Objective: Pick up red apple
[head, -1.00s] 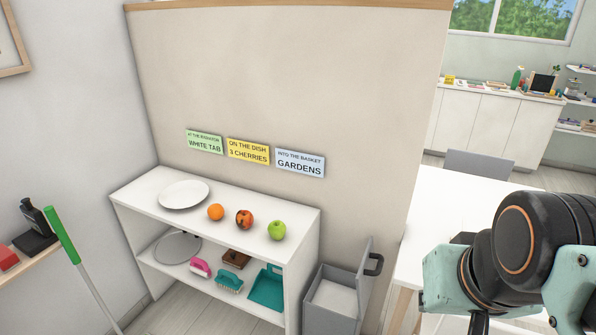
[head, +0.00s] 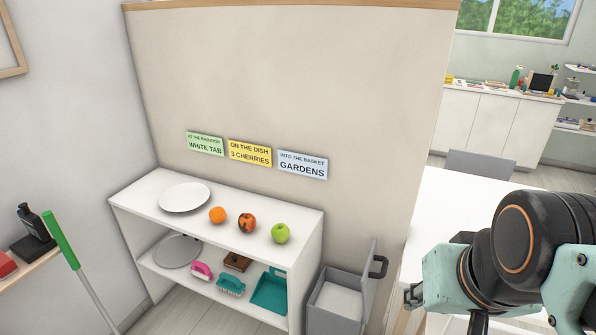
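The red apple (head: 247,223) sits on the top of the white shelf unit (head: 150,188), between an orange (head: 217,215) and a green apple (head: 281,233). It is red with dark and orange patches. Nothing covers it. My arm shows at the right edge of the head view, well to the right of the apple and apart from it. Part of my gripper (head: 411,296) shows low beside the arm. Its fingertips are mostly hidden, so I cannot tell whether it is open or shut.
A white plate (head: 185,197) lies left of the fruit. Brushes and a teal dustpan (head: 270,289) lie on the lower shelf. A grey bin (head: 340,303) with a raised lid stands right of the unit. A white table (head: 450,205) is near my arm. A green-handled tool (head: 62,240) stands left.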

